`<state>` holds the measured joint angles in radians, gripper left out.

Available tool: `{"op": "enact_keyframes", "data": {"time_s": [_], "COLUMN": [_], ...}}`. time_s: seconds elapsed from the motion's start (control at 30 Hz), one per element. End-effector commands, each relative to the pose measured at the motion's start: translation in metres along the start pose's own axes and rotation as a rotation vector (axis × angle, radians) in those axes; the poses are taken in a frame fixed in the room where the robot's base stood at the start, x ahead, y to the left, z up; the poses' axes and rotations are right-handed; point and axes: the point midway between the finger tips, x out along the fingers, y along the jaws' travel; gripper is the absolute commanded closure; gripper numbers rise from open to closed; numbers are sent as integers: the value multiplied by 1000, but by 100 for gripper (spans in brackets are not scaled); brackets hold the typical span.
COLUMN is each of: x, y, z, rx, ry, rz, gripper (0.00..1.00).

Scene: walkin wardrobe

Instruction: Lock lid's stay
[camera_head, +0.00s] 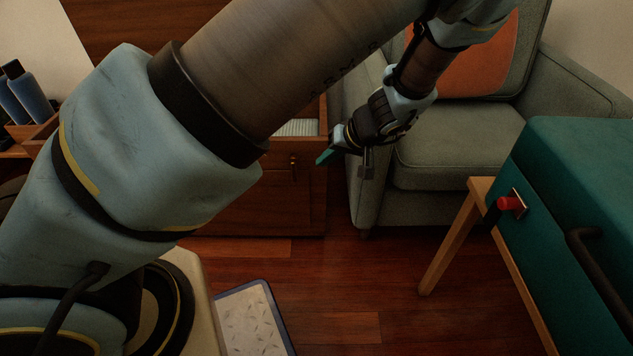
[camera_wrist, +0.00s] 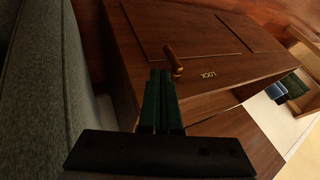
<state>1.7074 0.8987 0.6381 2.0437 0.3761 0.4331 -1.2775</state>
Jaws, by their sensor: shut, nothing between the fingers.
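A dark wooden cabinet (camera_head: 262,205) stands left of the armchair; its wooden surface fills much of the wrist view (camera_wrist: 215,35). A small brass lever (camera_wrist: 174,62) sticks out from this wood, beside the printed word LOCK (camera_wrist: 208,75). A small brass piece (camera_head: 293,168) also shows on the cabinet in the head view. My gripper (camera_head: 322,157) is beside the cabinet's right side, its green fingers shut and empty. In the wrist view the fingertips (camera_wrist: 160,75) appear very close to the lever; I cannot tell whether they touch. No stay can be clearly made out.
A grey armchair (camera_head: 450,150) with an orange cushion (camera_head: 465,65) stands close behind and right of my gripper. A teal case (camera_head: 580,190) with a red knob (camera_head: 510,203) rests on a wooden-legged stand at right. Wooden floor (camera_head: 370,270) is clear between them.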

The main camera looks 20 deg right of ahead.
Motion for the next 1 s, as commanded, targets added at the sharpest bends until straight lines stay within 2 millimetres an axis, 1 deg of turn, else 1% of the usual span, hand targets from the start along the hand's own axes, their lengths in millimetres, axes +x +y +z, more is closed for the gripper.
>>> {"op": "enact_keyframes", "data": {"time_s": [0.23,0.33,0.47,0.7,0.8,0.9,1.0], "x": [0,7,25,70,84,93,99], "y": [-1,-1,-1,-1,-1,0,-1], "z": [0,0,1,2,1,1,1], "rx": [0,0,0,-1,0,0,0], "ry": [-1,-2,-3,-3,-3,-2,-2], "rz": [0,-2,-3,-3,-3,-1,-1], "gripper": [100,100,100,100,100,100,100]}}
